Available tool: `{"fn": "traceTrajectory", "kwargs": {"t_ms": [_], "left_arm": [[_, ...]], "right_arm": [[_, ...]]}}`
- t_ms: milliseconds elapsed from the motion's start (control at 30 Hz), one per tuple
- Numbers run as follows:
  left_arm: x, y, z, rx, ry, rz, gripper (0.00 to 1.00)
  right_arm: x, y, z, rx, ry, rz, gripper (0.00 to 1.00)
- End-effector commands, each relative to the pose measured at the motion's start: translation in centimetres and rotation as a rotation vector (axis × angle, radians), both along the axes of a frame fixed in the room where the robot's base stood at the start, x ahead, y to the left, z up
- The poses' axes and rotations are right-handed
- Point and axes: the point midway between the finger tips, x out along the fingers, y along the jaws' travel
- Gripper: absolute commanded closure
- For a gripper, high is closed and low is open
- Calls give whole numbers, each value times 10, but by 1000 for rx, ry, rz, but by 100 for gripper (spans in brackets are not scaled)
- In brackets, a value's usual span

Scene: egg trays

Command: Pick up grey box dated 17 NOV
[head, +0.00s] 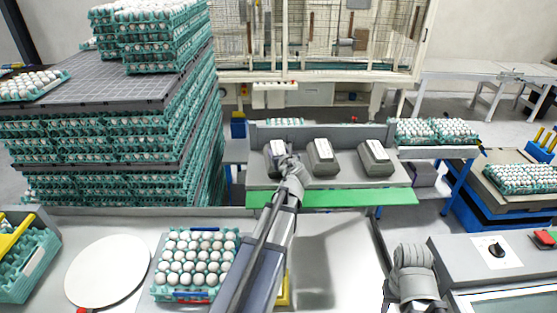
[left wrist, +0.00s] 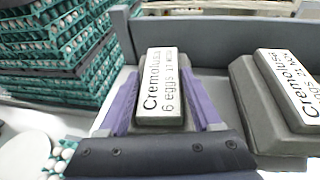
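Three grey egg boxes with white labels stand in a row on the grey shelf (head: 335,181): a left one (head: 270,160), a middle one (head: 321,156) and a right one (head: 375,160). My left gripper (head: 283,158) is at the left box. In the left wrist view its purple fingers (left wrist: 160,92) straddle the left box (left wrist: 158,120), one on each side. I cannot tell whether they press on it. The middle box (left wrist: 250,105) stands apart to the right. My right arm shows at lower right; its fingers are not clear.
A green strip (head: 345,198) edges the shelf front, and a grey wall (head: 350,130) rises behind the boxes. A tray of eggs (head: 192,265) and a white disc (head: 107,271) lie on the near table. Tall egg-tray stacks (head: 115,150) stand at left.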

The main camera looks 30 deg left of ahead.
Motion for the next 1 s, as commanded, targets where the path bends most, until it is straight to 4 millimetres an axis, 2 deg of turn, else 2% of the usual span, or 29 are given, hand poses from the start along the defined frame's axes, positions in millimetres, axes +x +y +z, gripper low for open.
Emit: {"fn": "traceTrajectory", "kwargs": {"t_ms": [67, 300, 800, 1000], "left_arm": [[0, 0, 0, 0, 1, 1, 72], [0, 1, 0, 0, 1, 2, 99], [-1, 1, 0, 1, 2, 3, 100], [0, -2, 9, 1, 1, 2, 100]], "right_arm": [[0, 0, 0, 0, 0, 0, 55], [0, 0, 0, 0, 0, 0, 55], [0, 0, 0, 0, 0, 0, 55], [0, 0, 9, 0, 0, -4, 55]]}}
